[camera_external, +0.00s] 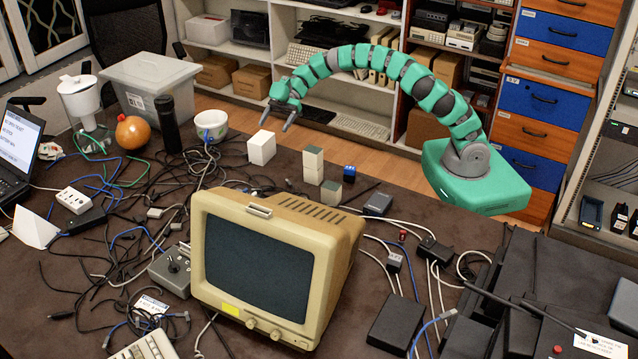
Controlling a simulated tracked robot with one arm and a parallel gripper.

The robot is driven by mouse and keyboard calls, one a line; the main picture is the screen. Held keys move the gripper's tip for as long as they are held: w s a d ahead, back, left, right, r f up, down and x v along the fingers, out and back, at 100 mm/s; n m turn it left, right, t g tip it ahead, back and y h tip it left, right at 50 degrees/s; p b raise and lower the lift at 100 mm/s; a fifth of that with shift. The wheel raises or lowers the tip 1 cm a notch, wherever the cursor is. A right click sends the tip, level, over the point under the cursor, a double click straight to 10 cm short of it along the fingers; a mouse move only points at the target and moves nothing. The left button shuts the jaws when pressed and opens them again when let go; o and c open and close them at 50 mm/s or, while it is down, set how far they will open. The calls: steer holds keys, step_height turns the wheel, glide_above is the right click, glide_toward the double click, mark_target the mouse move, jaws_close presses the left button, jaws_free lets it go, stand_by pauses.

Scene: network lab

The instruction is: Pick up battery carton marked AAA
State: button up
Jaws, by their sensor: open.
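My gripper (276,124) is at the end of the green arm, open and empty, with its fingers pointing down. It hangs above and slightly right of a white box (262,148) on the dark table; a gap shows between them. To the right stand a taller cream box with a dark greenish top (313,166) and a smaller similar box (331,194) in front of it. No AAA marking is readable on any of these, so I cannot tell which is the battery carton.
A large beige monitor (270,260) stands in front of the boxes. Tangled cables cover the table's left. Some bare tabletop surrounds the boxes.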

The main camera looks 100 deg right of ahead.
steer(key=b, duration=0.2)
glide_toward(255, 154)
steer(key=x, duration=0.5)
steer(key=shift+f, duration=0.1)
steer(key=shift+w, duration=0.1)
steer(key=c, duration=1.2)
